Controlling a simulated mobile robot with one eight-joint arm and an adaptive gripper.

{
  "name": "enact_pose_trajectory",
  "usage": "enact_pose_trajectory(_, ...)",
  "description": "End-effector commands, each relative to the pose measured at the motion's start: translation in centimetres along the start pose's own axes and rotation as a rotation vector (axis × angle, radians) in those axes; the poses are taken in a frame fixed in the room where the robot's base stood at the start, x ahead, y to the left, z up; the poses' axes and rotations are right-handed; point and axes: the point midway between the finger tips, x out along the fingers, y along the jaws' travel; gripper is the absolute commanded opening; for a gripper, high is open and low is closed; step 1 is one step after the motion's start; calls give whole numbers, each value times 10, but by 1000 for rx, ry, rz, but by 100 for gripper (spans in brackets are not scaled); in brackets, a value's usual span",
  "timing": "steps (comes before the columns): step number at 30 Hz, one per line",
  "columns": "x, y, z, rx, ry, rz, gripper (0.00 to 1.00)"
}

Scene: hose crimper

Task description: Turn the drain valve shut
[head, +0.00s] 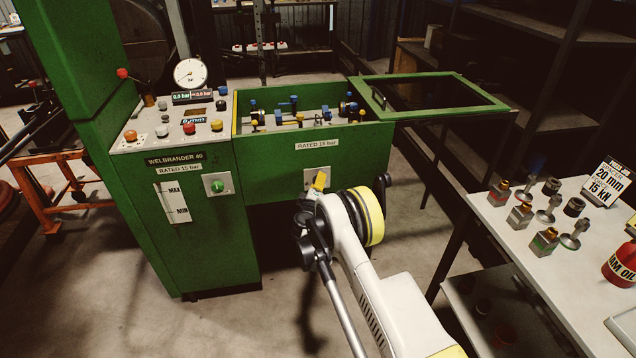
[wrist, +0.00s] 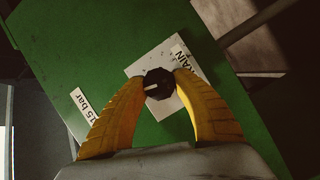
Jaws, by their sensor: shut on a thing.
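The drain valve is a dark round knob (wrist: 158,84) with a short white pointer line, on a white plate (wrist: 142,66) lettered "DRAIN", partly covered. The pointer lies nearly level in the wrist view. My gripper (wrist: 162,78) has its two yellow curved fingers on either side of the knob, with the tips closed on it. In the head view my gripper (head: 320,182) is at the white plate (head: 309,175) on the front of the green machine. There the knob is hidden behind the finger.
A table (head: 530,240) with fittings stands at the right.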

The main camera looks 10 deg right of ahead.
Motion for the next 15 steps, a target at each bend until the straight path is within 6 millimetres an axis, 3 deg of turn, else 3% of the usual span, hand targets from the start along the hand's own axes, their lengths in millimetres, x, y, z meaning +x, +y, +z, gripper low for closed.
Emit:
enact_pose_trajectory(4,1,1,1,0,-2,1,4)
enact_pose_trajectory(5,1,1,1,1,-2,1,43)
enact_pose_trajectory(6,1,1,1,1,-2,1,55)
enact_pose_trajectory(15,0,0,0,1,-1,0,59)
